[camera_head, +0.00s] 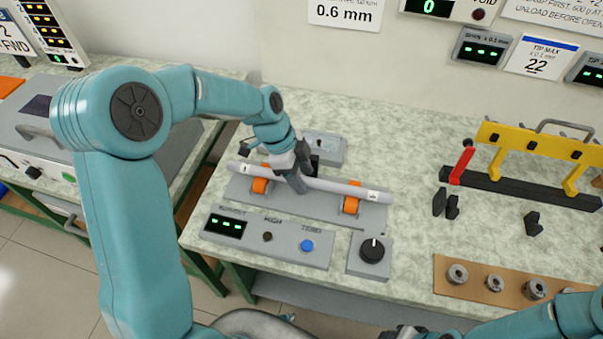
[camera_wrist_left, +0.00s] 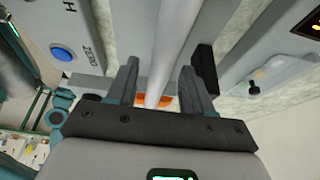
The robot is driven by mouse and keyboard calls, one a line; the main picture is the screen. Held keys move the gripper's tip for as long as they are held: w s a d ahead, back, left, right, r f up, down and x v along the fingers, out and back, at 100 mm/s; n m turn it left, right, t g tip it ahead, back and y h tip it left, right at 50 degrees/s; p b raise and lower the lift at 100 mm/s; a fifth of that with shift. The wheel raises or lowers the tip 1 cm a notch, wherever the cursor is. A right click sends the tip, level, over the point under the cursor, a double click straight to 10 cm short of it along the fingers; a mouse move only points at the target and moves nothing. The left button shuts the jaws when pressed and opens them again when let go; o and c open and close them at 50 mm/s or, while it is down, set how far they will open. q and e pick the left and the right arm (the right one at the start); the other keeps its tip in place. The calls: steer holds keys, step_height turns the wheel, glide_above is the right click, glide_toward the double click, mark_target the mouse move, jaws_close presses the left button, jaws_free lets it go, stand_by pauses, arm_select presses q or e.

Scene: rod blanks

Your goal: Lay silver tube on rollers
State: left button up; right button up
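The silver tube (camera_head: 328,185) lies across the two orange rollers (camera_head: 260,185) (camera_head: 351,204) of a grey base, with a pale label near each end. It appears to rest on them. My left gripper (camera_head: 296,181) is over the tube's middle, pointing down. In the left wrist view the tube (camera_wrist_left: 170,45) runs between the two spread fingers (camera_wrist_left: 158,68), with a gap on both sides. An orange roller shows behind it. Only a part of my right gripper (camera_head: 404,332) shows at the bottom edge of the head view; its fingers cannot be made out.
A grey panel (camera_head: 268,237) with a display and blue button, and a black knob box (camera_head: 371,250), stand in front of the rollers. A yellow frame on a black bar (camera_head: 520,187) and a brown board with metal rings (camera_head: 512,291) are at right.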

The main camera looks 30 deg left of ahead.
arm_select(q)
steer(key=shift+r, duration=0.1)
steer(key=shift+a+r, duration=0.1)
steer(key=shift+r, duration=0.1)
steer(key=v, duration=1.1)
steer(key=shift+r, duration=0.35)
steer(key=shift+a, duration=0.1)
